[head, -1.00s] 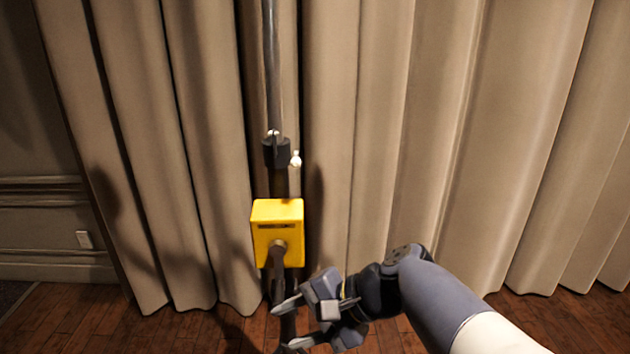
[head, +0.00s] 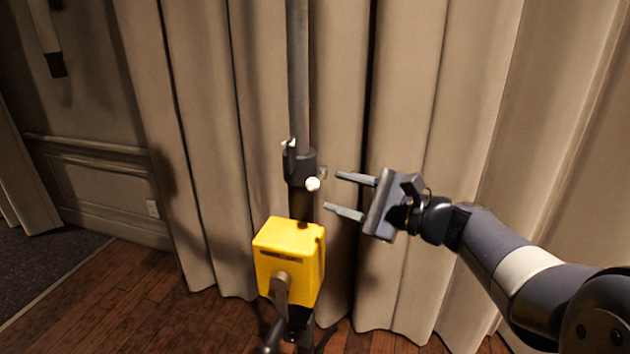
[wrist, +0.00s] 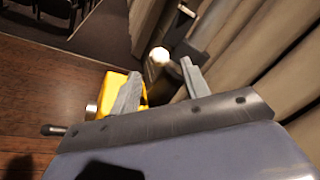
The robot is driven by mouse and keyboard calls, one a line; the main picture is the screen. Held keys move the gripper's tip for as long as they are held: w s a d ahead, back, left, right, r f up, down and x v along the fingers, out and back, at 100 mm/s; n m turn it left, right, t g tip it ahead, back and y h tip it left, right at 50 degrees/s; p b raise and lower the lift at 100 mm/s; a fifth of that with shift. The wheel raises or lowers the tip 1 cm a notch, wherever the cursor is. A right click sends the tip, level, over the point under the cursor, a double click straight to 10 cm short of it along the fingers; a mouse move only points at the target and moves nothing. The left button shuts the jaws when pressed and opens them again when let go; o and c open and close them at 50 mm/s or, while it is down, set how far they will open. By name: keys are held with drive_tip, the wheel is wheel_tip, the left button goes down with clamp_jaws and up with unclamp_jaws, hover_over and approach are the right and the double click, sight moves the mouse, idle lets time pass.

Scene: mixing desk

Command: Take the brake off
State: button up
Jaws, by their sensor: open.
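A dark metal stand pole (head: 298,80) rises in front of the curtain. A black collar (head: 299,168) on it carries a small pale round knob (head: 313,184), which also shows in the wrist view (wrist: 160,56). Below is a yellow box (head: 290,250) with a metal crank (head: 281,290) hanging down its front; the box also shows in the wrist view (wrist: 118,90). I cannot tell which part is the brake. My gripper (head: 334,191) is open and empty, right of the knob, its fingers pointing left at about knob height. In the wrist view the knob appears beyond the fingertips (wrist: 161,70), apart from them.
A pleated beige curtain (head: 430,120) hangs close behind the stand and my gripper. The wooden floor (head: 130,300) is open to the left. A panelled wall (head: 100,190) stands at the far left.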

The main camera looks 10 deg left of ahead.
sight(312, 182)
drive_tip(key=p+x, duration=0.1)
drive_tip(key=x, duration=0.5)
drive_tip(key=shift+w+a, duration=0.15)
drive_tip(key=shift+a, duration=0.2)
drive_tip(key=shift+c, duration=0.4)
clamp_jaws()
